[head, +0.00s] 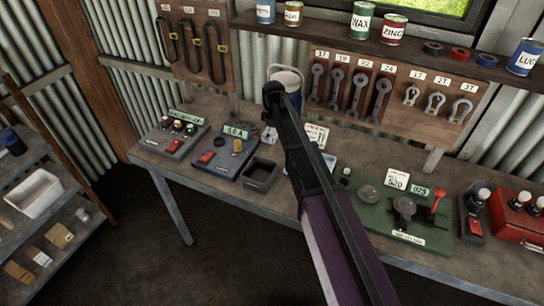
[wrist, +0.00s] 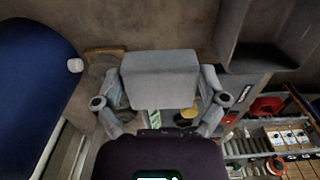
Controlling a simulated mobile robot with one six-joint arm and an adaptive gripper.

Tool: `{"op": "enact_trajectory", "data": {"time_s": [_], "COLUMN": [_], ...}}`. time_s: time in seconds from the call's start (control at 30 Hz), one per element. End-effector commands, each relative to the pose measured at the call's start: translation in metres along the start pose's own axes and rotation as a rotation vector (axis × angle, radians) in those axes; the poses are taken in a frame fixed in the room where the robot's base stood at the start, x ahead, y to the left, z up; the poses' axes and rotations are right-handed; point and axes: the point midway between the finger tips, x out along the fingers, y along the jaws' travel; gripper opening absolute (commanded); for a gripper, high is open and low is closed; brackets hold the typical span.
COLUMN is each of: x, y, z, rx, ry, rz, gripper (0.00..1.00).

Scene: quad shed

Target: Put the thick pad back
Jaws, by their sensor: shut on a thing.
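A plain grey block (wrist: 160,80), which looks like the thick pad, sits between the two fingers of my gripper (wrist: 160,98) in the wrist view. The fingers press on its left and right sides, and it is held level in that view. In the head view my arm reaches over the middle of the bench, and its links hide the gripper and the pad. I cannot tell from there how high the pad is. An open dark tray (head: 260,187) stands on the bench left of my arm; whether it is the pad's place cannot be told.
A blue-and-white canister (head: 287,78) stands behind my arm. Left on the bench are two panels with knobs (head: 172,142) (head: 222,160). A green stand (head: 405,236) and a red box (head: 520,226) are at right. Wrenches (head: 361,92) hang on the back board. Left shelves (head: 30,160) hold small things.

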Motion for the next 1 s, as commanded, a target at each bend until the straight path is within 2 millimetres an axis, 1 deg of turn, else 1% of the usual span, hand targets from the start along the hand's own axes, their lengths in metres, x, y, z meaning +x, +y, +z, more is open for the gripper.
{"op": "enact_trajectory", "data": {"time_s": [0.1,0.2,0.67,0.87,1.0], "x": [-0.004,-0.005,-0.004,0.007,0.021], "y": [0.001,0.002,0.002,0.002,0.002], "z": [0.010,0.015,0.016,0.016,0.016], "rx": [0.001,0.000,-0.001,-0.001,-0.001], "ry": [0.000,0.001,0.000,0.000,0.000], "rz": [0.000,0.000,0.000,0.000,0.000], "gripper": [0.53,0.53,0.53,0.53,0.53]}}
